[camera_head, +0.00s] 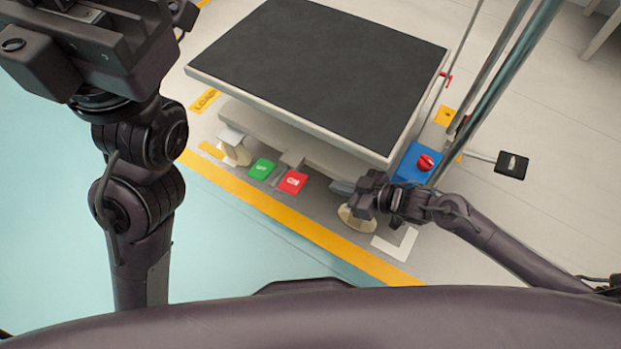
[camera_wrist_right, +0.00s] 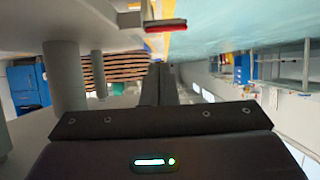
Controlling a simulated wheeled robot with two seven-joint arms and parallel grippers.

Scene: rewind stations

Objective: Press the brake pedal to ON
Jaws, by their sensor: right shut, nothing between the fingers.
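The red ON pedal (camera_head: 293,181) sticks out from the front of the lift table's base, low over the floor. The green pedal (camera_head: 262,168) is just left of it. My right gripper (camera_head: 338,187) is to the right of the red pedal, with a small gap between them in the picture. Its fingers are shut and empty. In the right wrist view the shut fingers (camera_wrist_right: 161,82) point ahead, and a red plate (camera_wrist_right: 166,26), seemingly the red pedal, shows above them. My left arm stands at the left; its wrist is at the top left, and its fingertips do not show.
The lift table's black top (camera_head: 322,66) overhangs the pedals. A caster wheel (camera_head: 355,218) is beside my right gripper. A blue box with a red button (camera_head: 426,162) and metal posts stand to the right. A yellow floor stripe (camera_head: 290,224) runs in front; the turquoise floor is clear.

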